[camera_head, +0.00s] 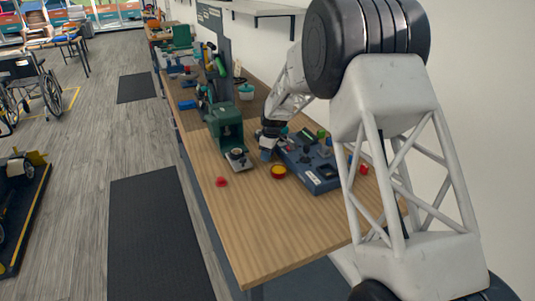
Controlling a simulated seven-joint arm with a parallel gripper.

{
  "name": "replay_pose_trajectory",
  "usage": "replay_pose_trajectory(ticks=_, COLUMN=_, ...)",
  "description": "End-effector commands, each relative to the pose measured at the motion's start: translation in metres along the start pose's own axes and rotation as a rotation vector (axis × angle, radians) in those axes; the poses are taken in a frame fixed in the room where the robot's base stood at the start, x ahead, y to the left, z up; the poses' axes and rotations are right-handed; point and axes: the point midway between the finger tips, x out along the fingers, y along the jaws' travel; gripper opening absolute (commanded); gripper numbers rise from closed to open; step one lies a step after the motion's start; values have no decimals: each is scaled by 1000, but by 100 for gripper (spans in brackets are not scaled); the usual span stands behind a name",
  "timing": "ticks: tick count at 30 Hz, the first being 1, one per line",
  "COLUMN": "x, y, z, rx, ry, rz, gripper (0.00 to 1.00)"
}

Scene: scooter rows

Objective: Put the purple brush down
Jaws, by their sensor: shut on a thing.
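My gripper (267,150) is low over the wooden workbench (257,225), between the green press and the blue tray. It is small and partly hidden by my own wrist. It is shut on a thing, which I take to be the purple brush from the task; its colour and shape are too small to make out. I cannot tell whether the held thing touches the bench.
A green press (225,125) stands just left of my gripper. A dark blue tray (318,180) with small parts is to the right. A yellow-rimmed red dish (278,172) and a red knob (221,182) lie nearer. The bench's near end is clear.

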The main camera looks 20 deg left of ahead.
Motion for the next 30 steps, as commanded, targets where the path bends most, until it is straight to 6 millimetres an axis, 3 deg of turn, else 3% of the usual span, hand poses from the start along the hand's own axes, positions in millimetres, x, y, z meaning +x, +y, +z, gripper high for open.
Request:
replay_pose_trajectory(ticks=1, x=1, y=0, z=0, rx=0, ry=0, rz=0, gripper=16)
replay_pose_trajectory(ticks=2, x=1, y=0, z=0, rx=0, ry=0, rz=0, gripper=38)
replay_pose_trajectory(ticks=6, x=1, y=0, z=0, rx=0, ry=0, rz=0, gripper=60)
replay_pose_trajectory(ticks=20, x=-4, y=0, z=0, rx=0, ry=0, rz=1, gripper=61)
replay_pose_trajectory(ticks=30, x=-41, y=0, z=0, rx=0, ry=1, rz=2, gripper=61)
